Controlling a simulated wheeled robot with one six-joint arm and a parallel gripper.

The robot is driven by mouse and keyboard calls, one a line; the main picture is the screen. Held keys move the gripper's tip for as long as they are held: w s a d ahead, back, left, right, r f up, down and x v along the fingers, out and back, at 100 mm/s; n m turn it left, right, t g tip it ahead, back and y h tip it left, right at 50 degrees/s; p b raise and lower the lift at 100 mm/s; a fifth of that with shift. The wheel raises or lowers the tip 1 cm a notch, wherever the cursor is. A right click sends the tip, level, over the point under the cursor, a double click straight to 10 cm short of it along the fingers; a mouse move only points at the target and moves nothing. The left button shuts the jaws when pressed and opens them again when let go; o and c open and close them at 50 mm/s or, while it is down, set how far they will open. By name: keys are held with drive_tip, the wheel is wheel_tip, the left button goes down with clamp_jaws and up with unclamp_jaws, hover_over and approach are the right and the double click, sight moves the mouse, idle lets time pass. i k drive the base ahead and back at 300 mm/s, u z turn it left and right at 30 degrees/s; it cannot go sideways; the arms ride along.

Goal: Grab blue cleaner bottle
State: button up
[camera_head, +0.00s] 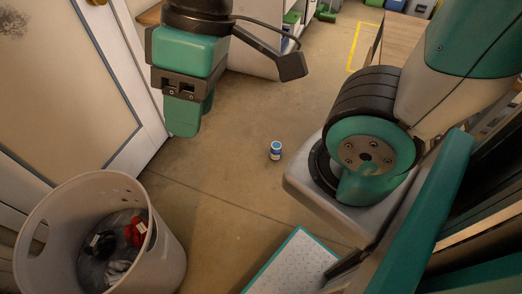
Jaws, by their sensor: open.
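A small white container with a blue top and blue markings (275,150) stands on the concrete floor near the middle of the view. It is the only blue bottle-like thing I see, and its label is too small to read. My gripper (186,118) hangs at the upper left, teal and dark grey, pointing down. It is apart from the container, to its left in the picture, and holds nothing visible. Its fingers overlap from this angle, so the gap between them hardly shows.
A grey-white bin (165,255) with dark, red and white items inside stands at the lower left. A pale door (60,80) is at the left. A white cabinet (255,45) stands behind my gripper. The floor around the container is clear.

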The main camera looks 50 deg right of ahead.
sight(276, 151)
drive_tip(key=z, duration=0.15)
drive_tip(key=i, duration=0.95)
drive_tip(key=z, duration=0.5)
